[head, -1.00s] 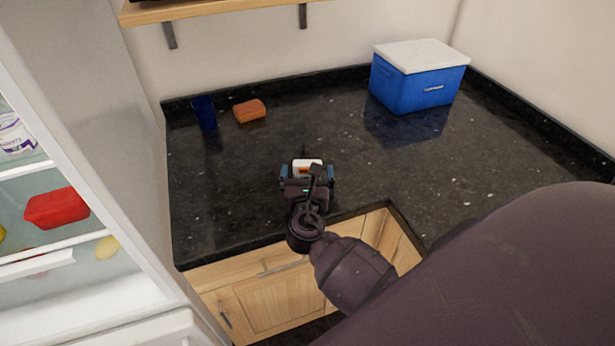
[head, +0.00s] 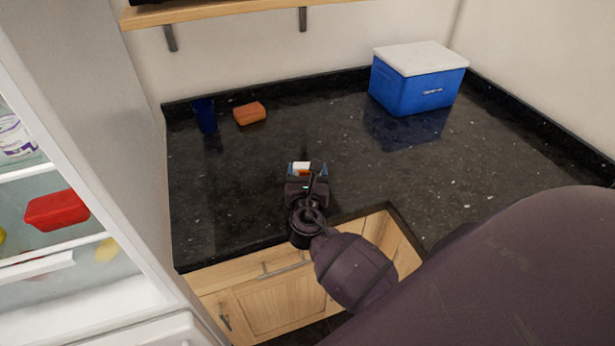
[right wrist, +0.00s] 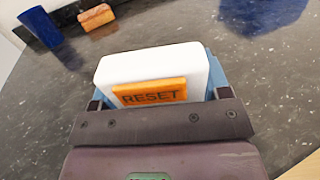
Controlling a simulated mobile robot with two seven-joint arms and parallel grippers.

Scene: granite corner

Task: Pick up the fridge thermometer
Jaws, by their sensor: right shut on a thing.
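The fridge thermometer is a small white block (head: 301,166) with an orange panel; in the right wrist view (right wrist: 150,68) the panel reads RESET. My right gripper (head: 306,170) is shut on it over the front part of the dark counter, with its blue fingers at the block's two sides. In the right wrist view the gripper (right wrist: 155,88) hides the block's lower part. I cannot tell whether the block touches the counter. My left gripper is not in view.
A blue cup (head: 205,115) and an orange sponge-like block (head: 250,113) are at the counter's back left. A blue cooler with a white lid (head: 415,85) stands at the back right. An open fridge (head: 75,260) is at left. The middle of the counter (head: 330,130) is clear.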

